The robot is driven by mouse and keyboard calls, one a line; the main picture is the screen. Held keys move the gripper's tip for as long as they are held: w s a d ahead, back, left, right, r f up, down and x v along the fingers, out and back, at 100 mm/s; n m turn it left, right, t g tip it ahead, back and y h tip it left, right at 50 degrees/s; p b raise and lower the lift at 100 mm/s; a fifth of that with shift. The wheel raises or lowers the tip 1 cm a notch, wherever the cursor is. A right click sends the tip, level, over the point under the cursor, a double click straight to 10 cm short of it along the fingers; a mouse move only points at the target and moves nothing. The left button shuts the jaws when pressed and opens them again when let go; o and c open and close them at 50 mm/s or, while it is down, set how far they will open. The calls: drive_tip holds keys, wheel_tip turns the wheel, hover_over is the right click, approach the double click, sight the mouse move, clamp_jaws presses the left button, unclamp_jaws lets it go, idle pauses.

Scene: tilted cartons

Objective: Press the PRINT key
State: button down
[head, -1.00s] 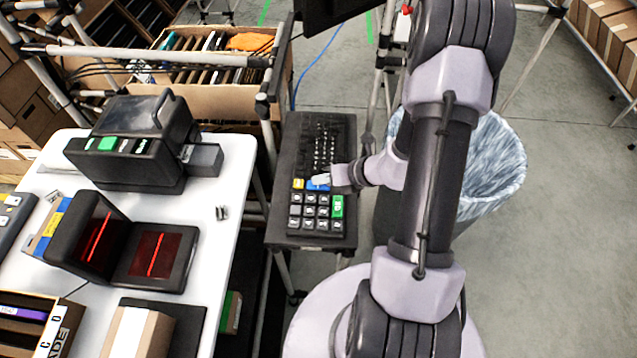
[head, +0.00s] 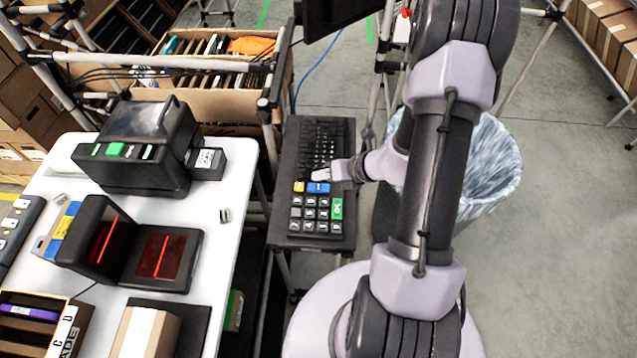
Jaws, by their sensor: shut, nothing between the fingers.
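The keypad (head: 296,238) stands on a dark stand and has a wide blue key (head: 318,188) with small white lettering I cannot read clearly. The blue key sits between a yellow key (head: 299,187) and the right edge, above a green OK key (head: 337,209). I cannot tell for sure which key says PRINT.
A black keyboard area (head: 322,140) lies behind the keys. A scanner with red lines (head: 155,258) and a carton (head: 145,332) are on the white table (head: 222,240). A bin with a clear liner (head: 490,165) stands right of my arm.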

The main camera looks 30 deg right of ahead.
sight(321, 189)
drive_tip(key=shift+r+p, duration=1.05)
drive_tip(key=shift+r, duration=0.5)
drive_tip(key=shift+f, duration=0.1)
drive_tip(key=a+r+n+g+y+b, duration=0.1)
drive_tip(key=a+r+n+y+b, duration=0.15)
drive_tip(key=a+r+n, duration=0.7)
drive_tip(key=s+a+r+n+g+h+b, duration=0.2)
drive_tip(key=s+a+r+n, duration=0.55)
drive_tip(key=n, duration=0.45)
drive_tip(key=s+r+n+t+h+b, duration=0.1)
drive_tip(key=s+r+n, duration=0.4)
drive_tip(key=n, duration=0.8)
drive_tip(key=s+h+b, duration=0.1)
drive_tip(key=s+h, duration=0.1)
drive_tip(key=s, duration=0.1)
drive_tip(key=shift+s, duration=0.4)
